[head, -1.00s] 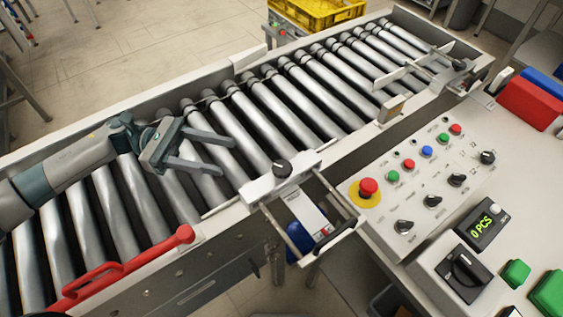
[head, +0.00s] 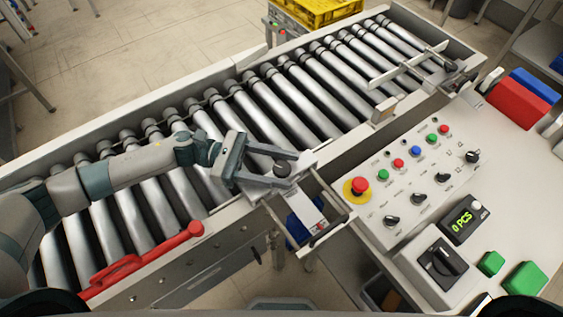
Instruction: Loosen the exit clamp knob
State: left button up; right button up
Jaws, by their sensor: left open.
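A black clamp knob (head: 282,168) sits on a pale bracket (head: 308,163) at the near rail of the roller conveyor. My left gripper (head: 291,170) is open, with its two fingers on either side of this knob in the picture. I cannot tell whether the fingers are level with the knob or above it, and I see no grip on it. A second dark knob (head: 450,66) sits at the far right end of the conveyor, by a metal bar across the rollers. No label shows which is the exit clamp. My right gripper is out of view.
A red lever (head: 196,229) runs along the near rail. A metal frame (head: 345,216) juts out beside the bracket. The control panel (head: 375,226) with a red emergency button (head: 359,186) lies to the right. A yellow crate (head: 316,12) stands behind the conveyor.

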pick_arm(q)
jog(key=shift+c, duration=0.6)
jog(key=c, duration=0.9)
jog(key=shift+s+f+n+t, duration=0.1)
jog(key=shift+n+t, duration=0.3)
jog(key=shift+t, duration=0.2)
jog(key=shift+n+t+b, duration=0.35)
jog(key=shift+n+t, duration=0.15)
jog(key=shift+t, duration=0.3)
jog(key=shift+n+t, duration=0.6)
jog(key=shift+t, duration=0.3)
jog(key=o, duration=1)
